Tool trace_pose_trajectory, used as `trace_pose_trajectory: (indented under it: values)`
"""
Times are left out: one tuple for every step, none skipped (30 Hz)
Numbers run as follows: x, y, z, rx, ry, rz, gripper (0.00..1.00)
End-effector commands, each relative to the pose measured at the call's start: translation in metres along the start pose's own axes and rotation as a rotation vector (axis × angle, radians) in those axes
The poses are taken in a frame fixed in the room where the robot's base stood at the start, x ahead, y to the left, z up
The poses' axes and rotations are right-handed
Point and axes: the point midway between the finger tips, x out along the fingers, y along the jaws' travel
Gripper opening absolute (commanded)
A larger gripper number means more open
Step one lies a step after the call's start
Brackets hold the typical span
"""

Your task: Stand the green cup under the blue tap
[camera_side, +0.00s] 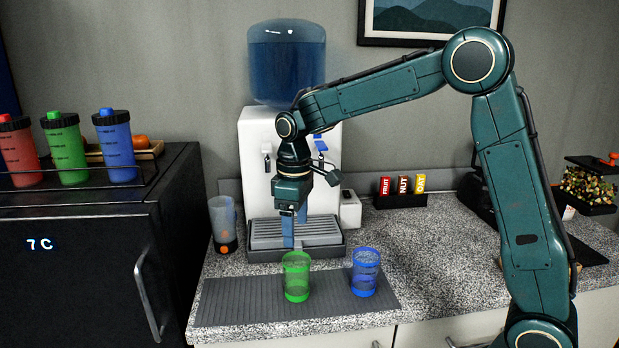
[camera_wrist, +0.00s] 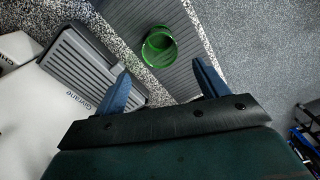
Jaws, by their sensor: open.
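The green cup (camera_side: 296,277) stands upright on the ribbed grey mat (camera_side: 237,301) in front of the water dispenser (camera_side: 255,130). The blue tap (camera_side: 320,143) is on the dispenser's right side, partly behind my arm. The drip tray (camera_side: 265,240) lies below the taps, clear of any cup. My gripper (camera_side: 288,230) is open and empty, pointing down in front of the dispenser, above and behind the green cup. In the wrist view the green cup (camera_wrist: 159,47) shows beyond the gap between my open fingers (camera_wrist: 163,76), apart from both.
A blue cup (camera_side: 365,272) stands on the mat right of the green one. A clear tumbler (camera_side: 222,224) stands left of the drip tray. Snack boxes (camera_side: 403,186) sit at the back right. A black fridge (camera_side: 90,260) with bottles borders the counter's left.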

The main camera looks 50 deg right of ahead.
Motion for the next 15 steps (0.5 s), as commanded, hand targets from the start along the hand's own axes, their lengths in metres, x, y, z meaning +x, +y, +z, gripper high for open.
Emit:
trace_pose_trajectory:
  values:
    - [0.0,0.0,0.0,0.0,0.0,0.0,0.73]
    - [0.0,0.0,0.0,0.0,0.0,0.0,0.73]
    - [0.0,0.0,0.0,0.0,0.0,0.0,0.73]
    - [0.0,0.0,0.0,0.001,0.001,0.0,0.73]
    - [-0.001,0.0,0.001,0.001,0.002,0.001,0.73]
    - [-0.002,-0.001,0.002,0.003,0.004,0.002,0.73]
    - [-0.004,-0.001,0.003,0.004,0.007,0.003,0.73]
    - [-0.006,-0.002,0.004,0.007,0.011,0.004,0.73]
    - [-0.008,-0.003,0.006,0.011,0.016,0.006,0.73]
    - [-0.011,-0.004,0.009,0.015,0.02,0.008,0.73]
    - [-0.014,-0.005,0.011,0.019,0.026,0.01,0.73]
    - [-0.018,-0.006,0.015,0.027,0.034,0.014,0.73]
    - [-0.022,-0.008,0.019,0.032,0.042,0.016,0.73]
    - [-0.025,-0.009,0.023,0.038,0.049,0.019,0.73]
    - [-0.031,-0.012,0.029,0.048,0.061,0.023,0.73]
